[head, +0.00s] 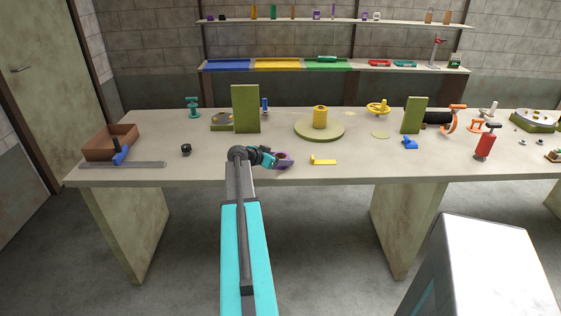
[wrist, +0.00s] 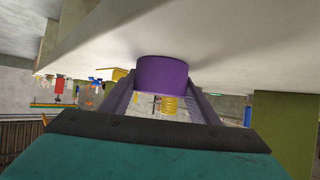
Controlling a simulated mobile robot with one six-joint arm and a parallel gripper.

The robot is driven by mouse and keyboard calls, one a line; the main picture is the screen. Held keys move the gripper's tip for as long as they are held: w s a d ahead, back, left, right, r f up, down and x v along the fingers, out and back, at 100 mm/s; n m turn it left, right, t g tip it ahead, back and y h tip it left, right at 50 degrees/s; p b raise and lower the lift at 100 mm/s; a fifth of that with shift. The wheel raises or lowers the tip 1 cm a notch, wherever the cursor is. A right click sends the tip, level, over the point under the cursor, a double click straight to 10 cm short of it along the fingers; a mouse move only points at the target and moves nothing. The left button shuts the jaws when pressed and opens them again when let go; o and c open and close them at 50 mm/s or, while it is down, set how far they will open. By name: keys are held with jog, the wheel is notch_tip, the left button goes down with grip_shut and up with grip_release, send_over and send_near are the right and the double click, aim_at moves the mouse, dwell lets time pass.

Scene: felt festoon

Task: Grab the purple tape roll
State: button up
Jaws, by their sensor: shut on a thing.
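The purple tape roll (head: 284,160) is near the front edge of the workbench (head: 220,169), just left of a yellow L-shaped tool. My gripper (head: 272,158) reaches it from the left, low over the bench top. In the wrist view, which is upside down, the purple tape roll (wrist: 162,74) sits between my two fingers, with one finger on each side. The gripper is shut on it. The roll appears to touch the bench top, with a dark shadow at its base. Part of the roll is hidden by my gripper in the head view.
The yellow tool (head: 323,161) lies close right of the roll. Behind stand a green block (head: 245,109) and a yellow cylinder (head: 320,117) on a round green plate (head: 336,133). A small black object (head: 186,149) and a brown box (head: 108,143) are left.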

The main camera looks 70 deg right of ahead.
jog(key=shift+r, duration=0.1)
jog(key=shift+r+b, duration=0.65)
jog(key=shift+r, duration=0.7)
jog(key=shift+a+r, duration=0.15)
jog(key=shift+r, duration=0.15)
jog(key=s+a+b, duration=0.1)
jog(key=a+b, duration=0.1)
jog(key=a, duration=0.5)
jog(key=s+a+r+b, duration=0.1)
jog(key=a, duration=0.7)
jog(key=shift+s+a+r+b, duration=0.25)
jog(key=shift+s+a+b, duration=0.05)
jog(key=shift+b, duration=0.05)
